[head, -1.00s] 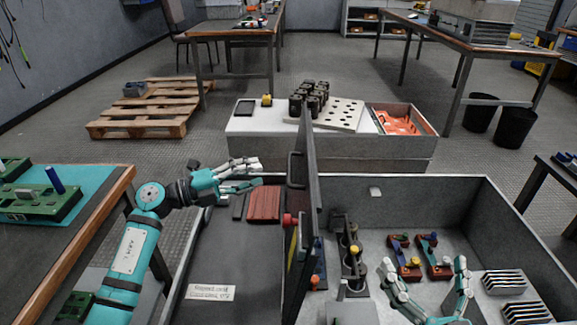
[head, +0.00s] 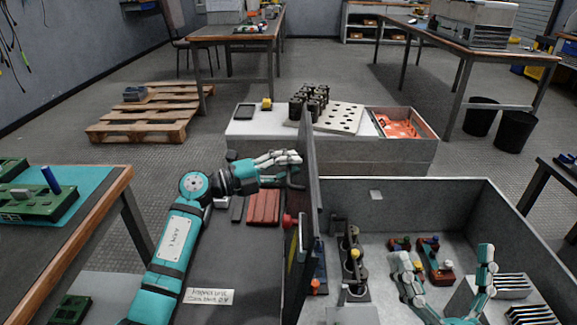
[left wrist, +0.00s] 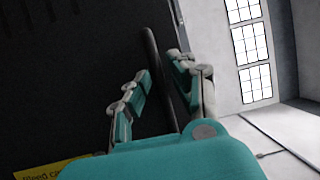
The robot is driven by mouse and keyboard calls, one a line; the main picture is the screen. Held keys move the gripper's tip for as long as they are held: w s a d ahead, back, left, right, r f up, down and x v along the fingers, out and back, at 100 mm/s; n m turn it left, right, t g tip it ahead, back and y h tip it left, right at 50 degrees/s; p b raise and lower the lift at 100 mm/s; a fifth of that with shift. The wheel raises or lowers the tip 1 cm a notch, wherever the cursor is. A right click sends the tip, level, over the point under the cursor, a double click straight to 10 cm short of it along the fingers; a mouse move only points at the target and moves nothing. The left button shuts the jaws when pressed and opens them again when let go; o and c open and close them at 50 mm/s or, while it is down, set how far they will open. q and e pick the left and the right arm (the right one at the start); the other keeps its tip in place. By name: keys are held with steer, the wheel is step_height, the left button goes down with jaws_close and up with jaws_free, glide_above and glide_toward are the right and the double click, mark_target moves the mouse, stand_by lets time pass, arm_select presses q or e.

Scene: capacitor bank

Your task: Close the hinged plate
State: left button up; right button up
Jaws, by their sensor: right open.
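The hinged plate (head: 309,200) stands upright over the open metal enclosure, seen nearly edge-on in the head view. Its dark face (left wrist: 70,75) fills the left of the left wrist view, with a bar handle (left wrist: 159,85) on it. My left gripper (head: 292,167) is at the plate's left side, by the handle. In the left wrist view its fingers (left wrist: 160,85) stand apart on either side of the handle; firm contact is not visible. My right gripper (head: 445,257) is open and empty above the right part of the enclosure.
The enclosure (head: 460,190) holds a black holder (head: 352,260), red parts (head: 435,262) and striped blocks (head: 515,285). A red block (head: 264,207) lies left of the plate. Behind stands a white bench (head: 255,127); a workbench (head: 95,215) is at left.

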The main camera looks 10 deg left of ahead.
arm_select(q)
jaws_close()
stand_by(0.3)
